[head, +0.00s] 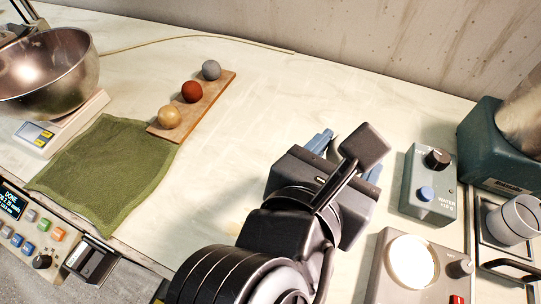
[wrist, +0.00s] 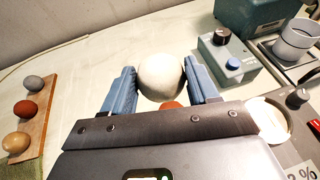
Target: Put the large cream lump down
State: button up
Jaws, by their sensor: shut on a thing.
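The large cream lump (wrist: 161,74) is round and pale, and sits between the two blue fingers of my gripper (wrist: 160,82) in the wrist view. My gripper is shut on it. In the head view my gripper (head: 347,152) is over the right-middle part of the worktop, and its body hides nearly all of the lump. I cannot tell whether the lump touches the worktop (head: 240,150). A small reddish-brown patch (wrist: 171,104) shows just below the lump in the wrist view; what it is I cannot tell.
A wooden board (head: 215,98) holds grey, red-brown and tan balls. A green cloth (head: 105,165) and a scale with a metal bowl (head: 50,75) are at left. A grey control box (head: 428,185) and a lit device (head: 410,265) stand close right. The worktop between board and gripper is clear.

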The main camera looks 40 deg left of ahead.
send_over(264, 182)
notch_tip(264, 182, down, 6)
jog(key=shift+f+b, duration=0.25)
jog(key=shift+b, duration=0.15)
jog(key=shift+f, duration=2)
jog(key=shift+f, duration=0.1)
jog(key=o, duration=1.2)
jog(key=shift+o, duration=0.2)
jog(key=v, duration=1.2)
jog(key=shift+d, duration=0.1)
